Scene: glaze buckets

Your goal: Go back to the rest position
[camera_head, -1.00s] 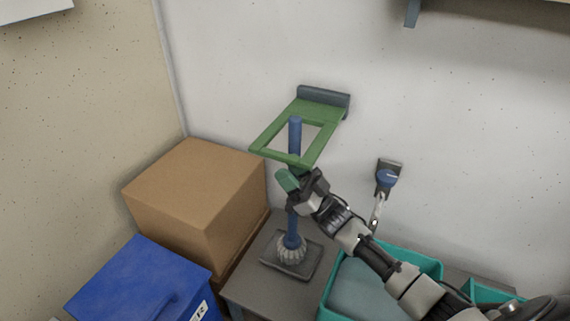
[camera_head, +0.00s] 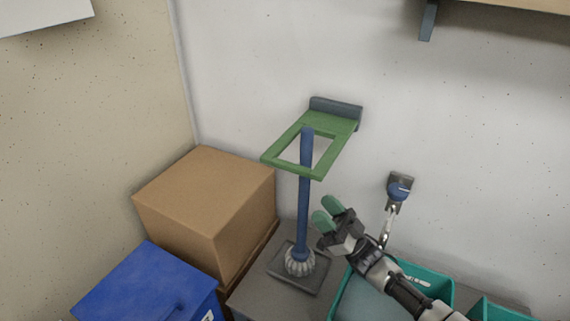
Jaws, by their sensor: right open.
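My right gripper (camera_head: 329,212) is open and empty, with its two green fingertips apart. It is just to the right of the blue upright handle (camera_head: 305,200), with a small gap between them in the picture. The handle belongs to a brush with a pale ribbed head (camera_head: 299,262) that stands on a grey square tray. Its upper end is inside the opening of a green frame-shaped wall holder (camera_head: 341,139). My left gripper is not in view.
A grey table (camera_head: 255,298) carries the brush's tray. Teal bins (camera_head: 437,284) stand at the lower right under my right arm. A cardboard box (camera_head: 205,205) and a blue container (camera_head: 140,285) are at the left. A blue-and-metal fixture (camera_head: 399,190) hangs on the wall.

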